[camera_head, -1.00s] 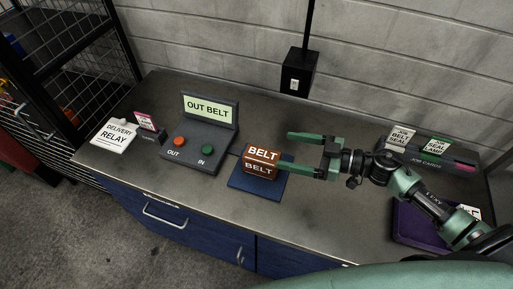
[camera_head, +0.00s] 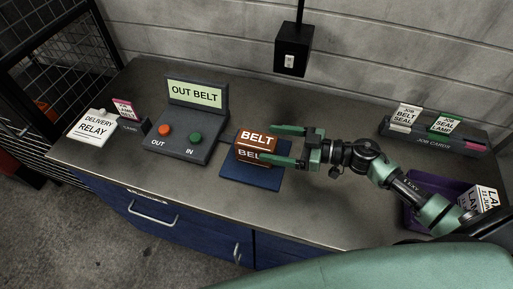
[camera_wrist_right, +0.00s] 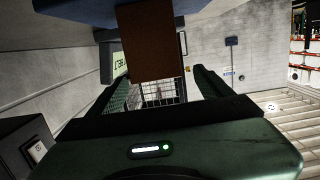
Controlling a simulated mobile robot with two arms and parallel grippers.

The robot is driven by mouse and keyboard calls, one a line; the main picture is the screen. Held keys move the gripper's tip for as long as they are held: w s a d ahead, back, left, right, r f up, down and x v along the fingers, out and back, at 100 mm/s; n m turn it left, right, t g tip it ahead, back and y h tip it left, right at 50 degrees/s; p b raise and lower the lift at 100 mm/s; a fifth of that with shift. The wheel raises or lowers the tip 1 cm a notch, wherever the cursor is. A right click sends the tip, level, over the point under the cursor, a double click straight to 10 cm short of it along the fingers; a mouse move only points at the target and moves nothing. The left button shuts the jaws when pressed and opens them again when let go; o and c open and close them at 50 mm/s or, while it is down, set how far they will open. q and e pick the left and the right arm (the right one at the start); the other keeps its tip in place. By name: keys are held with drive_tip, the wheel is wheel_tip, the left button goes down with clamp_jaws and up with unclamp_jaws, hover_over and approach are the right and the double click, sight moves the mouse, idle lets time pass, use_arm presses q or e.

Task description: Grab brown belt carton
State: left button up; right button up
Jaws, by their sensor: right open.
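The brown carton marked BELT (camera_head: 257,138) sits on a dark blue mat (camera_head: 250,179) on the worktop. My right gripper (camera_head: 268,144) is open and reaches in from the right. Its two green fingers lie around the carton's right part in the head view, the near finger covering part of the front label. In the right wrist view the brown carton (camera_wrist_right: 152,45) shows between the open fingers (camera_wrist_right: 165,85). I cannot tell whether the fingers touch it. My left gripper is not in view.
Left of the mat stands the OUT BELT console (camera_head: 190,125) with red and green buttons. A delivery relay card (camera_head: 95,127) lies further left. A job cards rack (camera_head: 434,135) and a purple tray (camera_head: 414,212) stand right. A black wall box (camera_head: 293,50) hangs behind.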

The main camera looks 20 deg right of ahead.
sight(259, 140)
drive_tip(key=p+x, duration=0.1)
drive_tip(key=x, duration=0.4)
drive_tip(key=shift+w+d+p, duration=0.1)
drive_tip(key=shift+d+p, duration=0.05)
drive_tip(key=shift+p, duration=0.15)
drive_tip(key=shift+w+a+f, duration=0.1)
drive_tip(key=shift+w+a, duration=0.05)
drive_tip(key=shift+a, duration=0.15)
drive_tip(key=shift+c, duration=0.3)
drive_tip(key=c, duration=1.5)
clamp_jaws()
